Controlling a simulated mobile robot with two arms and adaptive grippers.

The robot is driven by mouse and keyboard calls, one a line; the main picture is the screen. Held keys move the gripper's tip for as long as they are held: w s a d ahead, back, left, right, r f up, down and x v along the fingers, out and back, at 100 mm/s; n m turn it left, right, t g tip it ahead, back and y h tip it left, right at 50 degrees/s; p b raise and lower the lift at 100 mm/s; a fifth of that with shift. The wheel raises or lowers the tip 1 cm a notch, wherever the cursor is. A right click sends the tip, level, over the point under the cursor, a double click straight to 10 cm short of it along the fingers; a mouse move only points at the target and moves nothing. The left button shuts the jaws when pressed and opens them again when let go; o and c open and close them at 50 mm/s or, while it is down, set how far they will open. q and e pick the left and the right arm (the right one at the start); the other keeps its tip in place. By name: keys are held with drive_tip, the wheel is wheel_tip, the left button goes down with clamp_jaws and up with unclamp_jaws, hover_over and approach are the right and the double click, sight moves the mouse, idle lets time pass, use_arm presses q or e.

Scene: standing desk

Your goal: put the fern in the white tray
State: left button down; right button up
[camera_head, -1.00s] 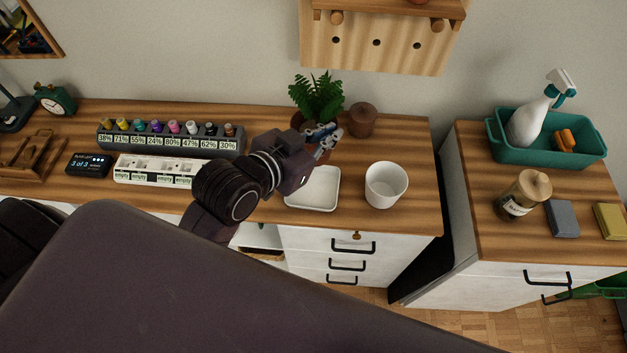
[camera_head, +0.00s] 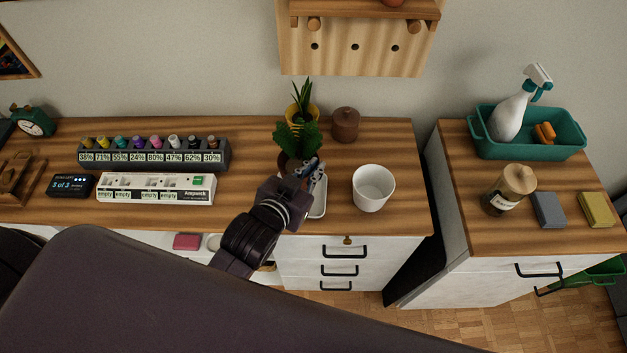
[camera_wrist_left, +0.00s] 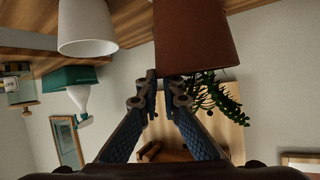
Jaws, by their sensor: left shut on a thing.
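The fern (camera_head: 297,138) is a dark green, leafy plant in a brown pot (camera_head: 288,164). My left gripper (camera_head: 309,175) is shut on the pot at its near right side. In the left wrist view the brown pot (camera_wrist_left: 195,38) is at the fingertips (camera_wrist_left: 160,85), with the leaves (camera_wrist_left: 215,95) beyond it. The white tray (camera_head: 319,205) lies on the desk below and right of the pot, partly hidden by my gripper. I cannot tell whether the pot is over the tray's far edge. My right gripper is not in view.
A spiky plant in a yellow pot (camera_head: 305,111) stands behind the fern. A brown lidded jar (camera_head: 345,125) is at the back, and a white cup (camera_head: 373,188) is right of the tray. A white power strip (camera_head: 157,188) lies left.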

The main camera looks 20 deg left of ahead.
use_arm(q)
drive_tip(key=shift+w+f, duration=0.1)
drive_tip(key=shift+f, duration=2.55)
drive_tip(key=c, duration=2.1)
unclamp_jaws()
drive_tip(key=shift+f, duration=0.1)
drive_tip(key=b+v, duration=0.2)
drive_tip(key=v, duration=1)
